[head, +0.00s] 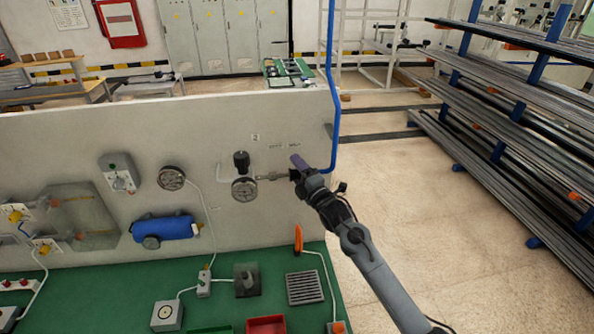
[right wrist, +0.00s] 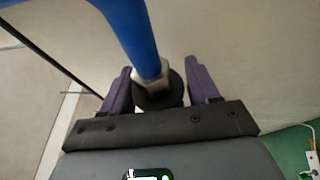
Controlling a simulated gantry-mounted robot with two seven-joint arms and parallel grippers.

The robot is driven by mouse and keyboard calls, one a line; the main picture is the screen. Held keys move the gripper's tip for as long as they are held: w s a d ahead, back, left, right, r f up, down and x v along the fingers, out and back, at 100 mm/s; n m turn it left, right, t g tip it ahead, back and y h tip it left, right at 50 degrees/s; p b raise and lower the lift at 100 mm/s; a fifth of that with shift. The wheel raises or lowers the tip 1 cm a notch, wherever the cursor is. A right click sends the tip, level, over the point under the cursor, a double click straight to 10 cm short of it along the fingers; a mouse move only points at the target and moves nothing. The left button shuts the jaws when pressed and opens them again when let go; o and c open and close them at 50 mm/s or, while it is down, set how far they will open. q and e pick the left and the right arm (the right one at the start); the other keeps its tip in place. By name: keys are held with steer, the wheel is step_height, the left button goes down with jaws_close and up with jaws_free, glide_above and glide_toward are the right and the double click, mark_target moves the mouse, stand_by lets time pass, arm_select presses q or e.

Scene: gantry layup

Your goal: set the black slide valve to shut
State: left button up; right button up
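In the right wrist view, the black slide valve shows as a round black sleeve (right wrist: 157,96) with a metal nut and a blue hose (right wrist: 139,35) in front of it. My right gripper (right wrist: 160,84) has its two purple fingers apart, one on each side of the sleeve. A gap shows on the right side; the left finger is closer, and I cannot tell if it touches. In the head view my right gripper (head: 298,164) covers the valve at the panel's right end, so its setting cannot be read. My left gripper is out of view.
A pressure gauge (head: 244,189) with a black knob (head: 241,161) sits left of the valve on the grey panel (head: 100,120). The blue hose (head: 332,90) runs up beside the gripper. A green bench (head: 270,285) lies below. A rack of bars (head: 510,110) stands right.

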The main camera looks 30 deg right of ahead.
steer(key=shift+a, duration=0.15)
steer(key=shift+s+f, duration=0.15)
steer(key=shift+s, duration=0.1)
steer(key=s+f+b, duration=0.1)
steer(key=s+b, duration=0.1)
steer(key=s, duration=0.8)
steer(key=shift+d+f, duration=0.2)
steer(key=shift+s+f, duration=0.1)
